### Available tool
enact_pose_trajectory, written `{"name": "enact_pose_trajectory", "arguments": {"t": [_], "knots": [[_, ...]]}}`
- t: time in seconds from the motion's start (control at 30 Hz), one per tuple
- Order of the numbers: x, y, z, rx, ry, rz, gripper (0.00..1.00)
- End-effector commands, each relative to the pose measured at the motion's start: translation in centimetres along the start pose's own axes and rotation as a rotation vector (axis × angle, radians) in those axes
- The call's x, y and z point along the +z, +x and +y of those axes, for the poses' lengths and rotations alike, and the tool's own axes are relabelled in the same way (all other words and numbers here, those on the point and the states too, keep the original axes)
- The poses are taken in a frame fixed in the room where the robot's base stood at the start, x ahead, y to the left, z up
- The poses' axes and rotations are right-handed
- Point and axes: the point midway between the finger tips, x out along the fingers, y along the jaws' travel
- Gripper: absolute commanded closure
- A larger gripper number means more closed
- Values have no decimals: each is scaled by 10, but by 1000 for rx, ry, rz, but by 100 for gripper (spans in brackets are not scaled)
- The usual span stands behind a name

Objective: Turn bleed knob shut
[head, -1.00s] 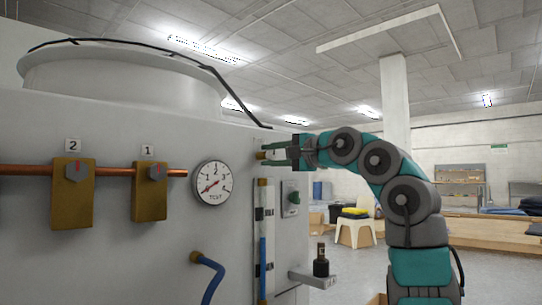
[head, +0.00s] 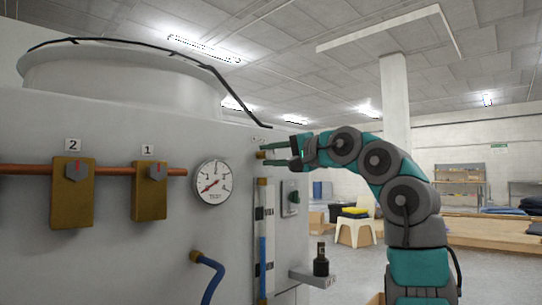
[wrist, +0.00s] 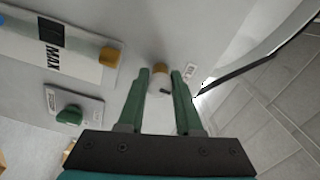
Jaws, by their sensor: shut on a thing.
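A small label (wrist: 190,70) sits beside the knob, too blurred to read. The pressure gauge (head: 213,182) has its red needle pointing to the lower left.
Two brass valves, 1 (head: 150,190) and 2 (head: 72,192), sit on a copper pipe at left.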

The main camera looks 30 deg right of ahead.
Motion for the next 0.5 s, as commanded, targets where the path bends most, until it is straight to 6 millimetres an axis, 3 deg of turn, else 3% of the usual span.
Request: {"name": "enact_pose_trajectory", "arguments": {"t": [0.07, 0.1, 0.33, 0.5], "knots": [[1, 0, 2, 4, 0, -3, 100], [1, 0, 2, 3, 0, -3, 62], [0, 0, 1, 2, 0, -2, 36], [0, 0, 1, 2, 1, -1, 36]]}}
